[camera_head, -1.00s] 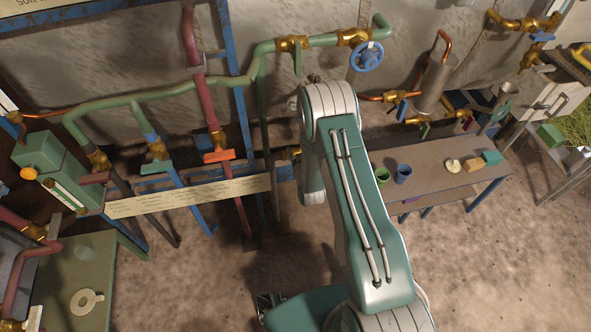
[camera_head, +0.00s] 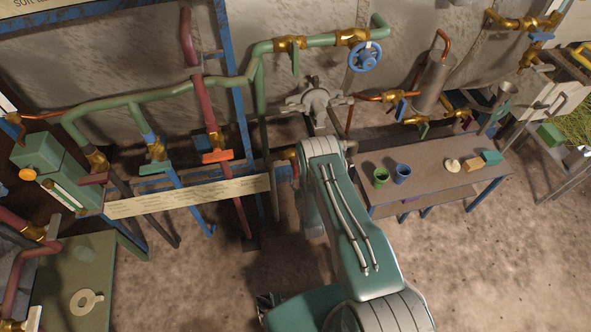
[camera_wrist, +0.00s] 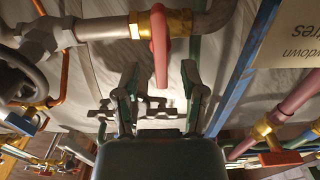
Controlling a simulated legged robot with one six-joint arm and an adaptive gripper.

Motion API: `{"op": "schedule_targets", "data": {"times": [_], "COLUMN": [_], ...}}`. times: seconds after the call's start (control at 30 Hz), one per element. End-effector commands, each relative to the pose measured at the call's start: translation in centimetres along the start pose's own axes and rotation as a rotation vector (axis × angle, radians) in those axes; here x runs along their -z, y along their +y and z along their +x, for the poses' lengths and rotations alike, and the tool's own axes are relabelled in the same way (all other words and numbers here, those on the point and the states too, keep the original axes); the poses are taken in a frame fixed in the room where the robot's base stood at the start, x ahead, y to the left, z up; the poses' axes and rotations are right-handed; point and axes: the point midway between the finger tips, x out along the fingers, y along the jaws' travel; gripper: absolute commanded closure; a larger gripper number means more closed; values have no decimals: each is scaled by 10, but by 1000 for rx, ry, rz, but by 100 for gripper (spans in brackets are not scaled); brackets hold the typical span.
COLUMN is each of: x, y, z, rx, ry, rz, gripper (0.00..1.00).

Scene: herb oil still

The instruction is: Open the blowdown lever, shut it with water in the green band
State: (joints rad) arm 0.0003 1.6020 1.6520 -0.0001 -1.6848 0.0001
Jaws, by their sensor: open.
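In the wrist view a pinkish-red lever (camera_wrist: 160,48) hangs from a brass valve (camera_wrist: 178,22) on a grey pipe. I take it for the blowdown lever; a partly cut-off sign with "down" on it is nearby. My gripper (camera_wrist: 160,78) is open, its two fingers apart on either side of the lever's free end, not visibly touching it. In the head view my arm hides the gripper and lever; only some brass (camera_head: 289,154) shows beside the arm. The sight gauge (camera_head: 65,195) with green on it is at the left; its water level is too small to read.
An orange-red lever (camera_head: 217,155) and a green lever (camera_head: 156,168) sit on pipes to the left. A blue post (camera_wrist: 242,65) stands beside the gripper. A grey cross-shaped fitting (camera_head: 316,101) is behind my arm. A bench (camera_head: 432,188) with cups stands at the right.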

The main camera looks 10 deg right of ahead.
Motion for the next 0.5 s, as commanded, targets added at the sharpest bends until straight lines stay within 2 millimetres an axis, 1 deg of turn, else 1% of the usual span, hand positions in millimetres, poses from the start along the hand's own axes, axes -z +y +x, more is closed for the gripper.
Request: {"op": "schedule_targets", "data": {"times": [0.03,0.2,0.3,0.5], "x": [1,0,0,0], "y": [0,0,0,0], "z": [10,32,39,42], "rx": [0,0,0,0], "ry": [4,1,1,-2], "rz": [0,0,0,0], "gripper": [46,46,46,46]}}
